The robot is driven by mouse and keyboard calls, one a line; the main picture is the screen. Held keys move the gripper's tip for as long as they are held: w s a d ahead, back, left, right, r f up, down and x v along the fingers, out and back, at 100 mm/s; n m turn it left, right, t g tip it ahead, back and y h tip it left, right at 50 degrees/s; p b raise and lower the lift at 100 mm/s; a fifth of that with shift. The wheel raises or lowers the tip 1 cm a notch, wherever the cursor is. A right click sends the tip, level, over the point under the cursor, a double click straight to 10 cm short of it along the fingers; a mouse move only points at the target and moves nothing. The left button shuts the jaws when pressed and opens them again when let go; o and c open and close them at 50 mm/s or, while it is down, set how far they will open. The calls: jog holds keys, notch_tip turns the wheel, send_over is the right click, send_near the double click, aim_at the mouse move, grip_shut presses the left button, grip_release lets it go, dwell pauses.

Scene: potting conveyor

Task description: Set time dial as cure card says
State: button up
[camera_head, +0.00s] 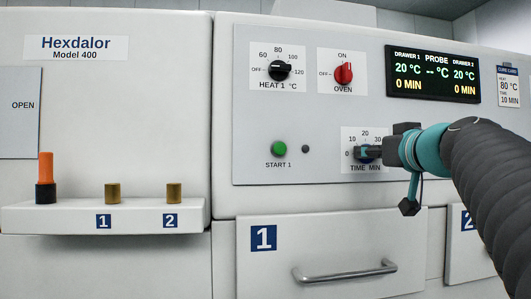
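The time dial (364,154), marked TIME MIN with 0, 10, 20 and 30 on its scale, is on the right of the control panel. My gripper (372,152) reaches in from the right and its fingertips are at the dial, covering much of it. The dial's pointer is hidden, and I cannot tell if the fingers are closed on it. The cure card (509,87) at the right edge reads heat 80 °C, time 10 min. The display (432,75) reads 20 °C and 0 MIN for drawer 1 and drawer 2.
A black heat dial (279,71) and a red oven knob (343,73) sit above. A green START 1 button (279,148) is to the left. Drawer 1 (330,250) is shut below, with a bar handle. A ledge (60,217) on the left holds an orange-topped plug (46,170).

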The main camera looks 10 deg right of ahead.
jog(key=shift+c, duration=1.1)
jog(key=m+b, duration=0.1)
jog(key=m, duration=0.7)
jog(key=shift+d+m+b, duration=0.1)
jog(key=shift+m+b, duration=0.2)
jog(key=o, duration=1.1)
jog(key=shift+o, duration=0.2)
